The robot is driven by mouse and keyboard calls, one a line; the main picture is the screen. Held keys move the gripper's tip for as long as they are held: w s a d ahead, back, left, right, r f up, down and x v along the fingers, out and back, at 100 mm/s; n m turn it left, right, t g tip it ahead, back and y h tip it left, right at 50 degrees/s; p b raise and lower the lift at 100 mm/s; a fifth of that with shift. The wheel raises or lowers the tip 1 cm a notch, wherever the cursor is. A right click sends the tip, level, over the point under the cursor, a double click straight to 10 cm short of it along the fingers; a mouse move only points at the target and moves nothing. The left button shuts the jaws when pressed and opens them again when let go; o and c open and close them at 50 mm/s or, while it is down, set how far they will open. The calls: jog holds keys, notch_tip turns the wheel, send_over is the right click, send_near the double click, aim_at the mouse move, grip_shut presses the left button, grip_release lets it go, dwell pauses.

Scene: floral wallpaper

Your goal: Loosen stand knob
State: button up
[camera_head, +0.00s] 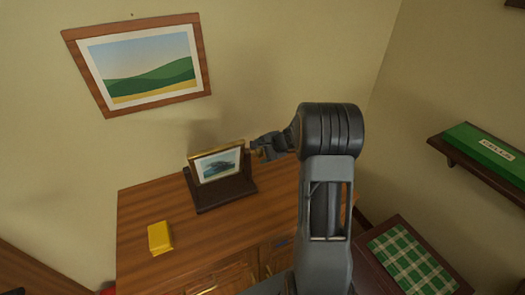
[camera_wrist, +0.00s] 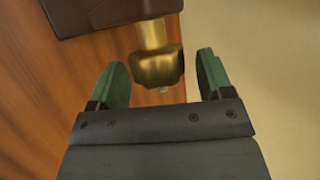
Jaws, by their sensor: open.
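The brass stand knob (camera_wrist: 157,67) shows in the wrist view, on a short brass shaft that comes out of the dark brown stand (camera_wrist: 95,14). My gripper (camera_wrist: 163,72) is open, with one green-padded finger on each side of the knob and a visible gap on both sides. In the head view the stand (camera_head: 226,194) sits on the wooden cabinet and holds a small gold-framed picture (camera_head: 217,165). My gripper (camera_head: 266,147) is at the right edge of this picture. The knob cannot be clearly made out there.
A yellow box (camera_head: 160,237) lies at the left on the wooden cabinet (camera_head: 150,204). A landscape picture (camera_head: 148,68) hangs on the wall behind. A wall shelf (camera_head: 452,155) with a green box (camera_head: 487,148) is at the right. A green checked cloth (camera_head: 412,261) lies lower right.

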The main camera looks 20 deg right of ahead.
jog(key=c, duration=0.9)
jog(key=shift+f+b, duration=0.15)
jog(key=shift+b, duration=0.4)
